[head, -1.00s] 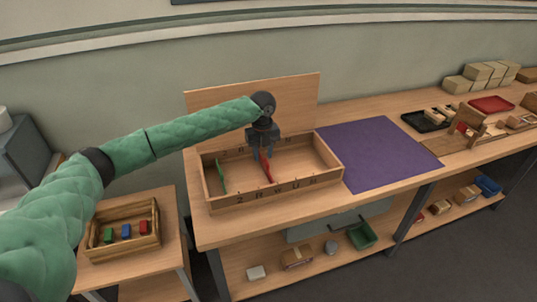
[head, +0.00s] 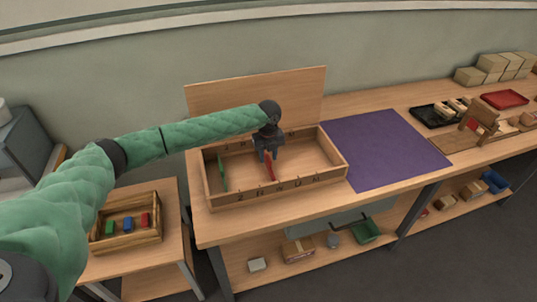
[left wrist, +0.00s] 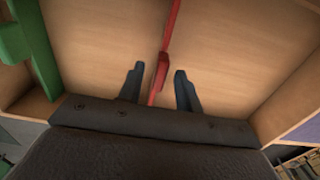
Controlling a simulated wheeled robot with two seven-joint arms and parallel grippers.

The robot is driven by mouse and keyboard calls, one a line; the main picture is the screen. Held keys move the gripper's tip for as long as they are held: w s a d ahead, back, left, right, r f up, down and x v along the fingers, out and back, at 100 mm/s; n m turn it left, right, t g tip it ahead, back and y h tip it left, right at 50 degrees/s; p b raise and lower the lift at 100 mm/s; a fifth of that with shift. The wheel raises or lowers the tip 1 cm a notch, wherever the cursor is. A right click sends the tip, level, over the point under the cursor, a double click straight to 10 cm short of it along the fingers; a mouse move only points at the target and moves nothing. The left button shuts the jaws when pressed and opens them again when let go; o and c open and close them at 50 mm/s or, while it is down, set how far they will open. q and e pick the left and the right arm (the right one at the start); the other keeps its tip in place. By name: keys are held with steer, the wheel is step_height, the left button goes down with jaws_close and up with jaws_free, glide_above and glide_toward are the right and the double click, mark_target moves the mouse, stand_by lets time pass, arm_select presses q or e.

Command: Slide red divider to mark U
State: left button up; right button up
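The red divider (head: 270,167) stands in the open wooden box (head: 331,181), near the middle of its length. Small dark letters run along the box's front wall; a mark that looks like U (head: 302,182) lies right of the divider, though the letters are hard to read. My left gripper (head: 268,155) reaches down into the box over the red divider. In the left wrist view its two fingers (left wrist: 158,85) are apart, one on each side of the red divider (left wrist: 163,70), with a gap on both sides. My right gripper is out of view.
A green divider (head: 222,171) stands near the box's left end. A wooden panel (head: 230,100) rises behind the box. A purple mat (head: 385,148) lies clear to the right. A small crate (head: 126,237) with coloured blocks sits at lower left.

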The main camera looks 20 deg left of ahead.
arm_select(q)
steer(key=shift+f, duration=0.25)
steer(key=shift+c, duration=0.2)
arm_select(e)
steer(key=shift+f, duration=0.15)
arm_select(q)
steer(key=shift+r, duration=0.1)
jaws_close()
steer(key=shift+d, duration=0.1)
steer(key=shift+w+d, duration=0.2)
steer(key=shift+d, duration=0.1)
steer(key=w+d, duration=0.1)
steer(key=d, duration=0.1)
steer(key=w+d, duration=0.1)
steer(key=d, duration=0.1)
steer(key=shift+w+b, duration=0.3)
steer(key=shift+w, duration=0.1)
steer(key=shift+w+d, duration=0.4)
steer(key=shift+d, duration=0.15)
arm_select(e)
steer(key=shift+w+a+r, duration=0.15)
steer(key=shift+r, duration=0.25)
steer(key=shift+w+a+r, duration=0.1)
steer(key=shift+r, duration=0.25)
arm_select(q)
steer(key=shift+o, duration=0.2)
jaws_free()
